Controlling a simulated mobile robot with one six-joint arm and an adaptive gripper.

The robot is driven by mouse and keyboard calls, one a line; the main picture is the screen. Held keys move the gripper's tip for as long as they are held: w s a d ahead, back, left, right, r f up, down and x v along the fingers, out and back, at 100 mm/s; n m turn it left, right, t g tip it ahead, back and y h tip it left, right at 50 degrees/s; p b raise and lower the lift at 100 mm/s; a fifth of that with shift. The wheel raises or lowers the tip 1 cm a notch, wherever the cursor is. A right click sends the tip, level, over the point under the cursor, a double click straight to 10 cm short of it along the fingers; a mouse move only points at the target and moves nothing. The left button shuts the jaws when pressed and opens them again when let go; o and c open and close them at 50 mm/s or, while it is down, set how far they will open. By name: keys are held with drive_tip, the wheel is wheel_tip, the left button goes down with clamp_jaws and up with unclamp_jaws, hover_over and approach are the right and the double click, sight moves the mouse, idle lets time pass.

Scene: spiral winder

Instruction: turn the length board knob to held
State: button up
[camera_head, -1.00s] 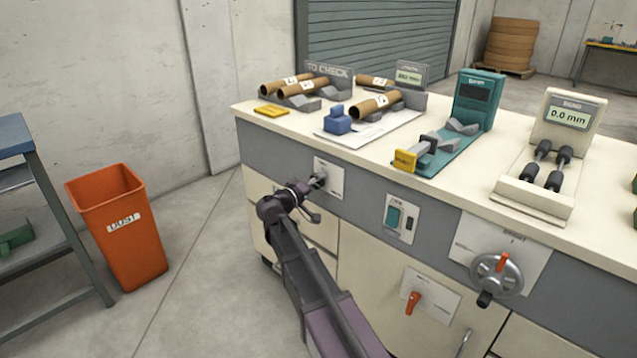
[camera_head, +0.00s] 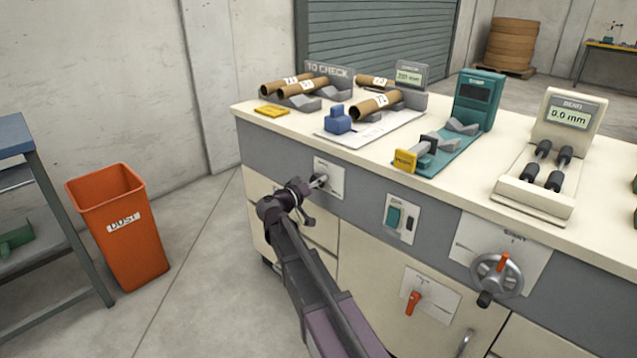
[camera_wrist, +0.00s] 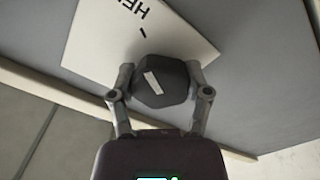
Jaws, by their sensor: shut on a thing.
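The length board knob is a dark faceted knob (camera_wrist: 161,82) with a pale pointer mark, set on a white plate (camera_wrist: 100,40) on the bench front. In the wrist view my gripper (camera_wrist: 161,84) has a finger on each side of the knob and is shut on it. The plate's lettering, partly seen as "HE", and a tick mark show above the knob, tilted. The knob's mark slants up and left, a little off the tick. In the head view my gripper (camera_head: 314,184) meets the plate (camera_head: 334,180) at the bench's left end; the knob is mostly hidden there.
To the right on the bench front are a switch plate (camera_head: 402,218), a red lever (camera_head: 413,302) and a handwheel (camera_head: 496,276). Cardboard tubes (camera_head: 376,105) and gauges stand on the bench top. An orange dust bin (camera_head: 135,250) stands left, with clear floor between.

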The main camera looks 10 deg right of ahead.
drive_tip(key=o, duration=1.1)
drive_tip(key=shift+w+a, duration=0.1)
drive_tip(key=shift+w, duration=0.05)
drive_tip(key=shift+o, duration=0.4)
drive_tip(key=v, duration=1.2)
